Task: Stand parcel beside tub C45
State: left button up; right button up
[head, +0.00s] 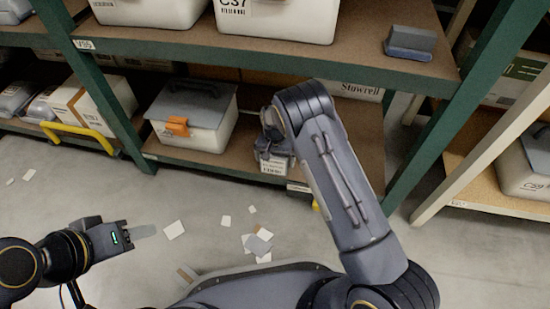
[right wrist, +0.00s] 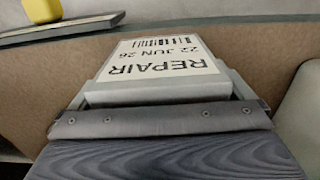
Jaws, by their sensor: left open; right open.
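My right gripper (head: 272,147) is open on the lower shelf, close to a small pale object with a white label (head: 271,166). In the right wrist view a white label reading REPAIR, 22 JUN 26 (right wrist: 162,58) appears upside down just beyond a dark grey part in the foreground. I cannot tell whether this object is the parcel, or whether the gripper touches it. A tub (head: 205,136) with a dark lid and orange latch stands to its left. No C45 marking is readable. My left gripper (head: 141,231) is open and empty above the floor.
The upper shelf holds tub C37 (head: 285,22) and a small blue-grey block (head: 409,44). A Stuwrell box (head: 358,91) lies behind my right arm. A green post (head: 445,125) stands right of the lower shelf. Pale scraps (head: 175,230) lie on the floor.

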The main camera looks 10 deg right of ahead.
notch_tip(320, 180, up, 8)
jog(key=p, duration=0.3)
jog(key=shift+p, duration=0.4)
jog(key=shift+f, duration=0.1)
jog(key=shift+s, duration=0.1)
